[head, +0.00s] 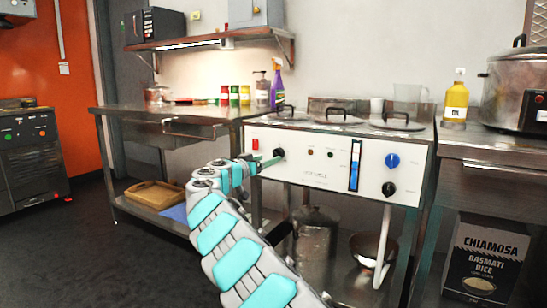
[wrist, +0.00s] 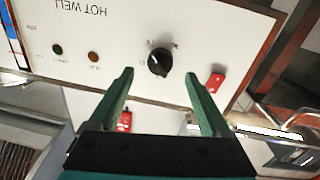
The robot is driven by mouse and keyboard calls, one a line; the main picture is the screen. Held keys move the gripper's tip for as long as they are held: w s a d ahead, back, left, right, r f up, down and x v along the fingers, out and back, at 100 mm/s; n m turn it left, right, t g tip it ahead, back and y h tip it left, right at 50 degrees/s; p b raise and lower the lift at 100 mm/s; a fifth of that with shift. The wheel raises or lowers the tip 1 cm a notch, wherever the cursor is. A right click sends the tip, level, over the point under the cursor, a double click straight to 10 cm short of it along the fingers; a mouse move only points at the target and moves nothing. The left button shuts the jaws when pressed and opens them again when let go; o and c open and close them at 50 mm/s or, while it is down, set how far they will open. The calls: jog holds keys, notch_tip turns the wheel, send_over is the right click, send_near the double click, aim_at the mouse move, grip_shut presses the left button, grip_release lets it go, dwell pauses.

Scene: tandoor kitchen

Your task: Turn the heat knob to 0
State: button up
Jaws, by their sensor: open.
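The white Hot Well panel (head: 325,172) carries a black knob (head: 278,152) at its left, which I take to be the heat knob. In the wrist view the knob (wrist: 159,62) appears upside down, with a pale pointer line on its face; its scale is too small to read. My gripper (head: 262,162) is open in front of it. In the wrist view its green fingers (wrist: 159,76) stand either side of the knob's lower edge, apart from it, with nothing between them.
A red switch (wrist: 216,80) sits beside the knob. A blue knob (head: 392,161) and another black knob (head: 388,189) are at the panel's right, beside a blue gauge (head: 354,166). Lidded wells top the unit. A spray bottle (head: 277,84) stands behind.

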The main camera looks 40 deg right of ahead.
aim_at(278, 154)
jog(key=shift+p+x, duration=0.45)
jog(key=shift+x, duration=1.85)
grip_shut()
